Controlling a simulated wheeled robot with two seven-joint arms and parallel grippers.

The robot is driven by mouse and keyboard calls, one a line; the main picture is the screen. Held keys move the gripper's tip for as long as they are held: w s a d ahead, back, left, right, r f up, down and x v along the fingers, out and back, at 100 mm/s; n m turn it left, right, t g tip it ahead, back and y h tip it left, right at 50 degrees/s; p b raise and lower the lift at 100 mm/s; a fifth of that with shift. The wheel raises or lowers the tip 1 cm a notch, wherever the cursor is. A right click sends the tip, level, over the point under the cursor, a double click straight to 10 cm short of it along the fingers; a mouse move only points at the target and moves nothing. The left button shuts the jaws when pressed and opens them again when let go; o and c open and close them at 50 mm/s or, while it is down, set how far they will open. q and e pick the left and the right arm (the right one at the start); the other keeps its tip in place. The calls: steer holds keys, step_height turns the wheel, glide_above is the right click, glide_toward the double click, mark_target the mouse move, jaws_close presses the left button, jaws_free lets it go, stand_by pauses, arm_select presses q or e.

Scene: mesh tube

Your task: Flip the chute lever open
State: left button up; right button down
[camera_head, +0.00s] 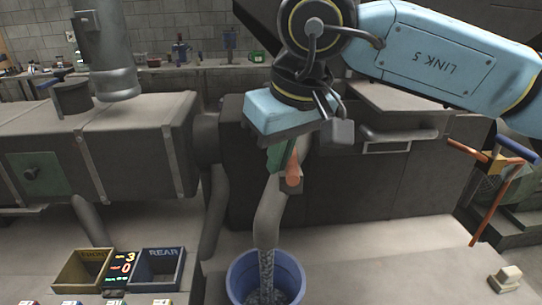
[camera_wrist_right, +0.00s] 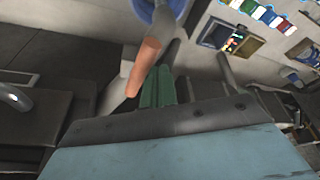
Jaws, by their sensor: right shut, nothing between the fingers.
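The chute lever is an orange-red handle (camera_head: 291,171) with a rounded lower end, hanging slanted beside the top of the pale chute tube (camera_head: 270,215). The tube leads down into a blue bucket (camera_head: 238,281). My right gripper (camera_head: 275,162) points down from above, its green fingers shut and empty, just left of the lever. In the right wrist view the lever (camera_wrist_right: 145,66) lies close beside the green fingers (camera_wrist_right: 160,88) and slightly overlaps them. I cannot tell whether they touch. The lever's upper part is partly hidden by my gripper. My left gripper is not in view.
A yellow bin (camera_head: 84,270) and a blue bin (camera_head: 162,270) marked REAR flank a small counter display (camera_head: 121,268). A large dark machine body (camera_head: 130,150) stands at left. An orange-handled stand (camera_head: 490,195) is at right. The floor right of the bucket is mostly clear.

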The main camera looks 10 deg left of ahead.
steer(key=shift+s+d, duration=0.1)
steer(key=shift+d, duration=0.4)
stand_by(0.5)
steer(key=shift+f+b, duration=0.1)
steer(key=shift+b, duration=0.2)
